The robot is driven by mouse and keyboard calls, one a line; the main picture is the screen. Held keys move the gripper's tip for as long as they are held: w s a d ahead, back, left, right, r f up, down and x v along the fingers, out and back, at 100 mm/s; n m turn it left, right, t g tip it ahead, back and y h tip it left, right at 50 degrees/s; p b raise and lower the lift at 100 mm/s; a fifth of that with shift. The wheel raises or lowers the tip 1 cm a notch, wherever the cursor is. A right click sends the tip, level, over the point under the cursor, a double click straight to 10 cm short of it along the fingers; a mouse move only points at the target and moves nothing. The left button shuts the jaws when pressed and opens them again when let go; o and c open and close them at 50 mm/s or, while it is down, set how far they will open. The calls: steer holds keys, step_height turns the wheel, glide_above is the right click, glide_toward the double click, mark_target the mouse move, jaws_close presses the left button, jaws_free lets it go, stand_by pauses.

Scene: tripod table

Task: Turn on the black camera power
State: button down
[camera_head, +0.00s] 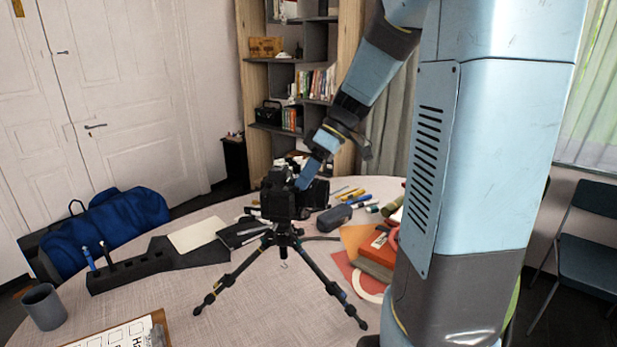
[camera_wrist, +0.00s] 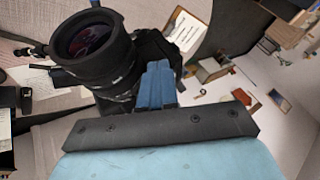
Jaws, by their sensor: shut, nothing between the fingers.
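The black camera (camera_head: 279,196) stands upright on a black tripod (camera_head: 283,241) on the round table, with its lens toward the right. In the wrist view the camera's lens (camera_wrist: 92,46) is large at the upper left. My gripper (camera_head: 305,179) reaches down to the top of the camera from the upper right. In the wrist view my gripper's blue fingers (camera_wrist: 157,82) are shut together with nothing between them, right over the camera body. I cannot tell whether the fingertips touch it. The power switch is hidden behind the fingers or too small to see.
The table (camera_head: 190,295) also bears a grey mug (camera_head: 44,306), a black pen holder (camera_head: 130,270), a clipboard (camera_head: 158,328), a dark case (camera_head: 334,218) and several markers. Red and orange papers (camera_head: 352,240) lie right of the tripod. A shelf (camera_head: 262,75) stands behind.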

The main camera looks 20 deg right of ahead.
steer(key=shift+s+m, duration=0.15)
steer(key=shift+m, duration=0.15)
steer(key=m+t, duration=0.1)
steer(key=s+m+t, duration=0.1)
steer(key=m, duration=0.1)
steer(key=shift+s+a+t, duration=0.2)
steer(key=shift+a+t, duration=0.1)
steer(key=shift+w, duration=0.8)
